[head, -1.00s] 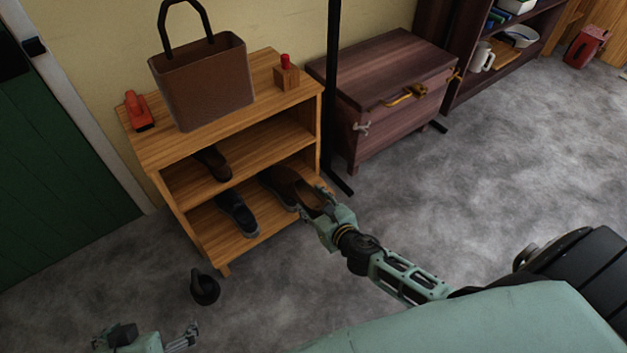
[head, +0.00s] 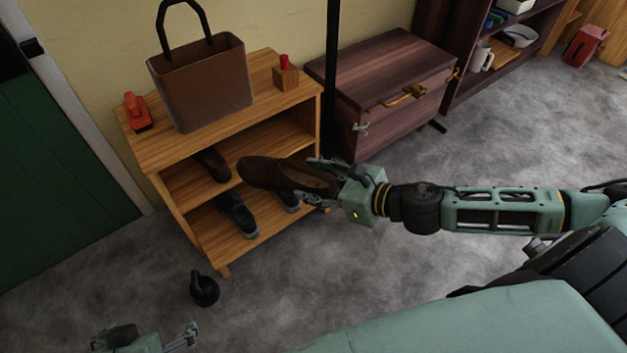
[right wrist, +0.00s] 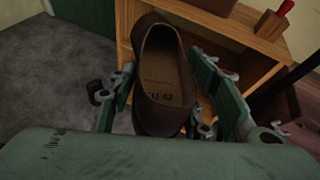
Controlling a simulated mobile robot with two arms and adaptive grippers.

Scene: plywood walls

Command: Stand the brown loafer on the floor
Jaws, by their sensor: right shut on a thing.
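The brown loafer (head: 285,175) is held in my right gripper (head: 335,180), in front of the shoe rack in the head view. Its toe points left and its heel end sits between the fingers. In the right wrist view the loafer (right wrist: 160,75) shows its opening and insole, with the fingers (right wrist: 175,105) on both sides of the heel. The floor (head: 330,270) is bare grey below it. My left gripper (head: 150,340) is at the bottom left edge of the head view, partly cut off; its fingertips are not clear.
The wooden rack (head: 205,245) holds another brown shoe (head: 212,163) above and dark sneakers (head: 238,215) below. A bag (head: 205,85) stands on top. A black kettlebell (head: 204,290) is on the floor at front left. A wooden chest (head: 385,95) stands right of the rack.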

